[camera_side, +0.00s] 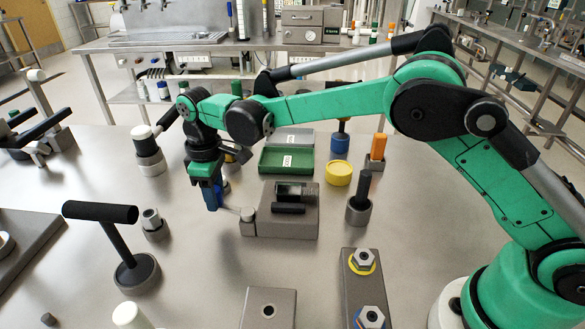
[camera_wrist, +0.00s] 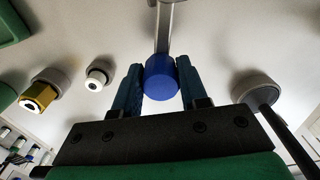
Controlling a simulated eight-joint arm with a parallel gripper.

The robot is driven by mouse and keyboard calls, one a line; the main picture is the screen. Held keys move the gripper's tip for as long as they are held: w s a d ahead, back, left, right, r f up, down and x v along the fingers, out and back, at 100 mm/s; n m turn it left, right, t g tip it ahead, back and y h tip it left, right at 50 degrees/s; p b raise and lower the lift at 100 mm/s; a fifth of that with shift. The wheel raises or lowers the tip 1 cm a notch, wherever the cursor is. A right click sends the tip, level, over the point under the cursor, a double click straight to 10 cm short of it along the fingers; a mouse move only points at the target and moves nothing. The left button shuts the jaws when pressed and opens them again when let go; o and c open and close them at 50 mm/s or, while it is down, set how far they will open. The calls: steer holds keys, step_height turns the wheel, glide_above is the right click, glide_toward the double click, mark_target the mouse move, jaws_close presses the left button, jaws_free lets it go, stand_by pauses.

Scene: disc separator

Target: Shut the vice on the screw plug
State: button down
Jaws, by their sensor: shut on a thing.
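The vice (camera_side: 305,225) is a grey block near the middle of the table in the side view. Dark jaw parts (camera_side: 288,208) sit on its top, and I cannot clearly make out the screw plug among them. A pale lever (camera_side: 231,210) sticks out from the vice's left side. My gripper (camera_side: 212,197) points down at the outer end of this lever. In the wrist view my gripper (camera_wrist: 160,82) has its two blue fingers shut on a blue round knob (camera_wrist: 161,76). The grey lever arm (camera_wrist: 163,30) runs up from the knob.
A green open box (camera_side: 287,158) and a yellow round lid (camera_side: 338,173) lie behind the vice. A holder with a black-handled tool (camera_side: 360,208) stands to its right. A black T-handled tool (camera_side: 120,240) stands front left. Grey blocks (camera_side: 268,308) lie in front.

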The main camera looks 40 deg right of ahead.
steer(key=shift+s+a, duration=0.1)
stand_by(0.4)
steer(key=n, duration=0.2)
steer(key=s+a+n, duration=0.1)
steer(key=shift+a+n, duration=0.25)
steer(key=shift+n, duration=0.15)
steer(key=s+n, duration=0.1)
steer(key=a+n, duration=0.1)
steer(key=n, duration=0.1)
steer(key=shift+s+n, duration=0.3)
steer(key=shift+s, duration=0.1)
steer(key=s+n, duration=0.1)
steer(key=n, duration=0.2)
steer(key=shift+s+a, duration=0.25)
steer(key=shift+s, duration=0.15)
steer(key=shift+s+n, duration=0.45)
steer(key=shift+n, duration=0.45)
steer(key=shift+s+n, duration=0.4)
steer(key=shift+n, duration=0.5)
steer(key=shift+c, duration=2.3)
jaws_free()
